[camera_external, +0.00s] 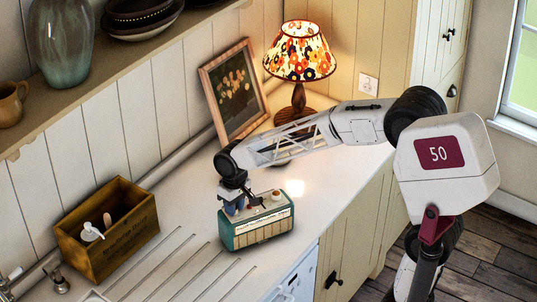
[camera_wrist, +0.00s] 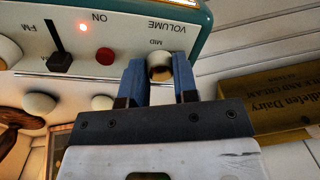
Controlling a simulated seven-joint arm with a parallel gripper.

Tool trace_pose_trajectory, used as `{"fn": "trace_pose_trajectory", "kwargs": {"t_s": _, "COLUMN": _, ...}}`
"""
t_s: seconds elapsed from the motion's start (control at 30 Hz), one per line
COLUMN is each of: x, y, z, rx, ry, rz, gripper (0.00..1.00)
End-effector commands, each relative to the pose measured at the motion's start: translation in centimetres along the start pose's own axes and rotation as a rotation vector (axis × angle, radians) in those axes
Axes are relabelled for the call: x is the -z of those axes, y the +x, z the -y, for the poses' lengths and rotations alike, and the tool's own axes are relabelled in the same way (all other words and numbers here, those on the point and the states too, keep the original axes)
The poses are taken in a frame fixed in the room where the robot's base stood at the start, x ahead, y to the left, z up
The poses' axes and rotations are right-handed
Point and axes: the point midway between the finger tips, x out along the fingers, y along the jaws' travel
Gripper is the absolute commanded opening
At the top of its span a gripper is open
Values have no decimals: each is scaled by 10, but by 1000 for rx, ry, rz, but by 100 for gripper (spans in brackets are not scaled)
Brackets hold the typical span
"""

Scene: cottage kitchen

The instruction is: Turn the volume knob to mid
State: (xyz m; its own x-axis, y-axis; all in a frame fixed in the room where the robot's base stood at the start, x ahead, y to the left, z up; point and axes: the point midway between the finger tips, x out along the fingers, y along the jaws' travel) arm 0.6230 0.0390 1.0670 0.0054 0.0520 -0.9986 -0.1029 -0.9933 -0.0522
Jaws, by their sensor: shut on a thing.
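The radio (camera_external: 258,230) is a teal and cream box standing on the white counter. In the wrist view its cream top panel (camera_wrist: 120,40) shows upside-down lettering: VOLUME, MID, ON and FM. The volume knob (camera_wrist: 160,66) is a round brass-edged knob just by the word MID. My gripper (camera_wrist: 160,72) has its two blue fingers on either side of this knob, shut on it. In the external view my gripper (camera_external: 233,207) is down at the left end of the radio's top; the knob is hidden there. Any pointer mark on the knob is not visible.
On the radio's panel are a lit red light (camera_wrist: 82,27), a red button (camera_wrist: 105,56) and a black slider (camera_wrist: 60,61). A wooden crate (camera_external: 107,232) stands left of the radio. A picture frame (camera_external: 234,90) and a lit lamp (camera_external: 299,52) stand behind. Counter right of the radio is clear.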

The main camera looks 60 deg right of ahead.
Motion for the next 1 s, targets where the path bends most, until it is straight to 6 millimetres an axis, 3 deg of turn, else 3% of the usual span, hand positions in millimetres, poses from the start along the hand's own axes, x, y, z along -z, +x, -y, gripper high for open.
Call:
{"fn": "trace_pose_trajectory", "kwargs": {"t_s": 0.5, "x": 0, "y": 0, "z": 0, "rx": 0, "ry": 436, "rz": -24, "gripper": 4}}
{"fn": "trace_pose_trajectory", "kwargs": {"t_s": 1.0, "x": -1, "y": 0, "z": 0, "rx": 0, "ry": 566, "rz": -30, "gripper": 4}}
